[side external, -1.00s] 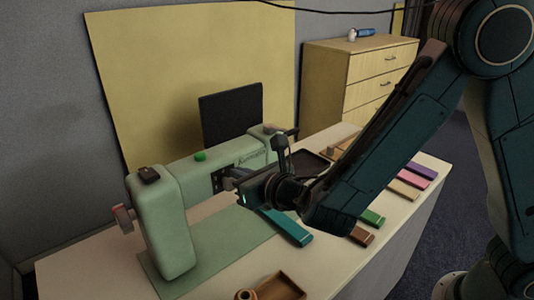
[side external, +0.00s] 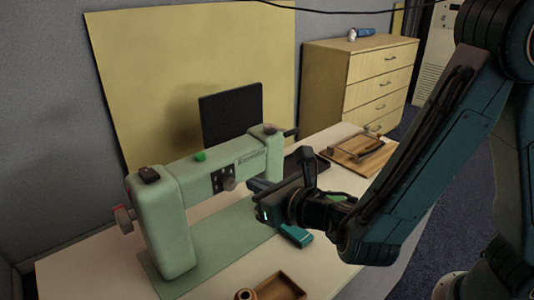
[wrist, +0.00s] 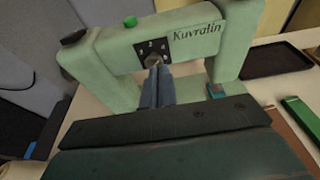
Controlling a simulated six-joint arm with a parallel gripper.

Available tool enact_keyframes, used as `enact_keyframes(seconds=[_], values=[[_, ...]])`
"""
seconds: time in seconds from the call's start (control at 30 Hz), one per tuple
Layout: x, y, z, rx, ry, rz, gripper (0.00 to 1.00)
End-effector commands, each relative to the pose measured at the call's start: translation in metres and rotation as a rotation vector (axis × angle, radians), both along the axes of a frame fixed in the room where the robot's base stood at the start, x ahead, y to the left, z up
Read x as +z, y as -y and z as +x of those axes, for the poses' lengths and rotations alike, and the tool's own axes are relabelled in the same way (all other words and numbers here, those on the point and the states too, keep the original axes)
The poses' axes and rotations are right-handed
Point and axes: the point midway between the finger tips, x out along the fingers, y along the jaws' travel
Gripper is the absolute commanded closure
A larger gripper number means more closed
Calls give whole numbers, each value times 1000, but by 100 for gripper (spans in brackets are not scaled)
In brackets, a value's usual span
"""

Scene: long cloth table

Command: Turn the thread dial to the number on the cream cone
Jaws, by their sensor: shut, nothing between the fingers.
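The mint-green sewing machine (side external: 165,225) stands on the table. The knob's setting cannot be told. My gripper (side external: 254,185) is shut and empty, in front of and to the right of the dial, apart from it in the side view. It points at the dial in the wrist view (wrist: 158,72). No cream cone can be made out.
A teal block (side external: 296,236) lies below my gripper. A small wooden tray (side external: 280,287) and a round brown item (side external: 245,295) are at the front. A dark tray (side external: 308,160) and a wooden board (side external: 358,152) lie to the right. A green button (side external: 200,156) tops the machine.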

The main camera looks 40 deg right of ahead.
Motion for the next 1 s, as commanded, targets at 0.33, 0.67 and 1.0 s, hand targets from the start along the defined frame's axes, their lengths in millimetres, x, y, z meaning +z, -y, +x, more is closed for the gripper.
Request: enact_keyframes(seconds=[0.33, 0.67, 1.0], values=[[0, 0, -4, 0, 1, 1, 100], [0, -15, -11, 2, 0, 0, 100], [0, -18, -12, -1, 1, 1, 100]])
